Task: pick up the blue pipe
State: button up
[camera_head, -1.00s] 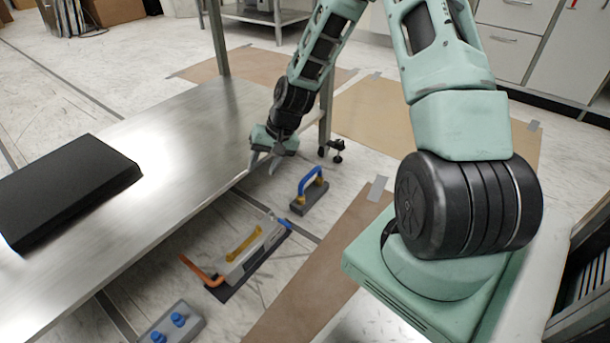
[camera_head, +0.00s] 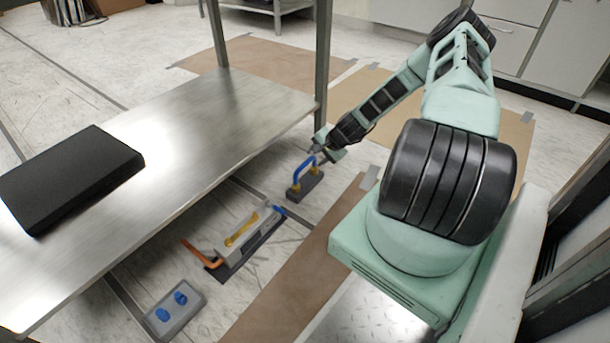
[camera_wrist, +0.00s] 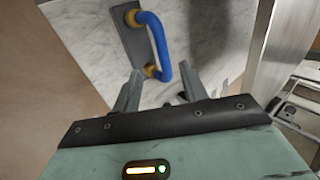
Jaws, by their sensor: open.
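The blue pipe (camera_head: 303,168) is a bent handle shape with yellow ends, standing on a dark grey base block (camera_head: 309,187) on the floor beside the metal table. In the wrist view the blue pipe (camera_wrist: 160,45) lies just beyond the fingertips, nearer the right finger than the left at its lower part, with its base (camera_wrist: 131,45) to the left. My gripper (camera_head: 316,151) is close to the top of the pipe in the head view. In the wrist view my gripper (camera_wrist: 158,88) has its fingers apart with nothing clearly between them; contact cannot be told.
The metal table (camera_head: 215,115) with a black box (camera_head: 70,175) stands at left; its leg (camera_head: 322,60) rises close to my gripper. On the floor lie a grey block with yellow and orange pipes (camera_head: 240,243) and a grey block with blue knobs (camera_head: 175,308).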

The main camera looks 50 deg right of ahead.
aim_at(306, 163)
jog(key=b+x, duration=0.3)
jog(key=x, duration=0.3)
jog(key=shift+w+f, duration=0.15)
jog(key=shift+f, duration=0.05)
jog(key=b+x, duration=0.4)
jog(key=x, duration=0.1)
jog(key=shift+w+d, duration=0.15)
jog(key=shift+d, duration=0.1)
jog(key=shift+r, duration=0.15)
grip_shut()
